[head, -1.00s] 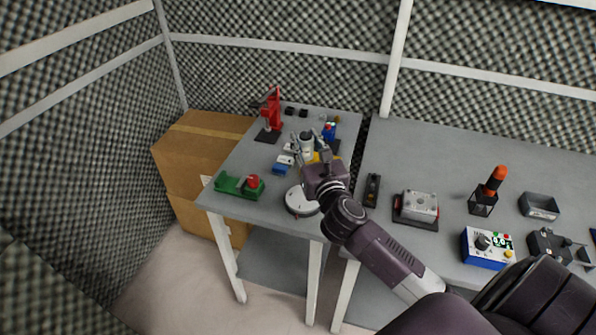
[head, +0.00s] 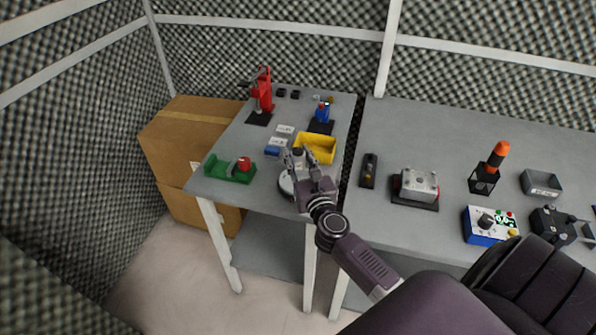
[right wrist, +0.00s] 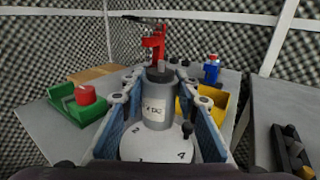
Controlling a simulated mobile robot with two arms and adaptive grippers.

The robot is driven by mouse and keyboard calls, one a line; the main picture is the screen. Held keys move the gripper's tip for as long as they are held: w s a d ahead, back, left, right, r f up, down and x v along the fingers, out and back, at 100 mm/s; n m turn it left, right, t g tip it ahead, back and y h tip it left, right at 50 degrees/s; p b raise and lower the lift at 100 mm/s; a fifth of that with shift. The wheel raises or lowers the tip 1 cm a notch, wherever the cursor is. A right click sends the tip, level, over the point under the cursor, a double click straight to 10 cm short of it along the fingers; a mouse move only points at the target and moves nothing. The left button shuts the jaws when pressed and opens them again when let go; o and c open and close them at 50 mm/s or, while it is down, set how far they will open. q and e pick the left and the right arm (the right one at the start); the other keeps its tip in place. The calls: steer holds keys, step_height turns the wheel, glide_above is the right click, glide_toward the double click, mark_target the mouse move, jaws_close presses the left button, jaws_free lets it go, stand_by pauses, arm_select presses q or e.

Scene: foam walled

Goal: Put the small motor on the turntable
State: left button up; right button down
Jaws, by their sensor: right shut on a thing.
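The small motor is a grey cylinder with a white label and a dark top (right wrist: 157,105); it also shows in the head view (head: 297,155). My right gripper (head: 299,163) is shut on it, with blue-padded fingers on both sides in the right wrist view (right wrist: 156,112). The motor is upright. The turntable is a white numbered disc (right wrist: 150,149), partly hidden behind the gripper in the head view (head: 285,186). The motor's base appears over the disc; I cannot tell if it touches. My left gripper is not in view.
A yellow bin (head: 319,148) stands just behind the gripper. A green fixture with a red knob (head: 229,171) is to the left. A red press (head: 262,93) and a blue device (head: 322,112) stand farther back. A second table (head: 430,130) is at right.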

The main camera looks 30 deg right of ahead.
mark_target(300, 172)
steer(key=shift+f+b, duration=1.15)
steer(key=shift+f, duration=0.9)
steer(key=shift+f, duration=0.1)
steer(key=c, duration=1.5)
jaws_free()
steer(key=shift+f, duration=0.1)
